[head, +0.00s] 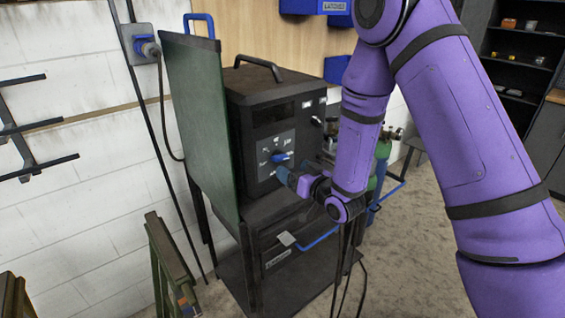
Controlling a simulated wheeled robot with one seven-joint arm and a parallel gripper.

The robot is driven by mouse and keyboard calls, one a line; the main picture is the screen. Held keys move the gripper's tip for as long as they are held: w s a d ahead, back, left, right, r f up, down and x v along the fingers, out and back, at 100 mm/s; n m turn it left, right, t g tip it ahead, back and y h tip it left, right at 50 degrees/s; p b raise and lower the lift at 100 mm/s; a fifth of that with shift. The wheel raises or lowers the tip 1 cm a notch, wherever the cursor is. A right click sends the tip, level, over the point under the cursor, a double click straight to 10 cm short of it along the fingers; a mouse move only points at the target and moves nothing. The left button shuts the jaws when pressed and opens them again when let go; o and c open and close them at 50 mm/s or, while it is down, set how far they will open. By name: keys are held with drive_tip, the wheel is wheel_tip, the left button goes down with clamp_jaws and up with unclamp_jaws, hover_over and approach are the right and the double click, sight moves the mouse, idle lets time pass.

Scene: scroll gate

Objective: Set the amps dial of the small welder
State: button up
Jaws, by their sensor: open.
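The small welder (252,107) is a black box with a carrying handle on top, standing on a dark cart. Its front has a grey panel with small white markings and a blue dial (280,157). My purple arm reaches in from the right. My gripper (284,174) is just below and in front of the dial, close to the panel. Its fingertips are small and dark here, and I cannot tell whether they touch the dial. The gripper is open, with nothing seen in it. The dial's exact setting is too small to read.
A green screen panel (196,120) stands close along the welder's left side. A green gas cylinder (380,165) and a blue rail are behind my wrist at right. Cables hang below the wrist. The cart's lower shelf (318,285) juts out in front. Concrete floor is open at right.

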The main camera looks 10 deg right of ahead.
sight(280, 158)
drive_tip(key=x, duration=0.6)
drive_tip(key=c, duration=0.9)
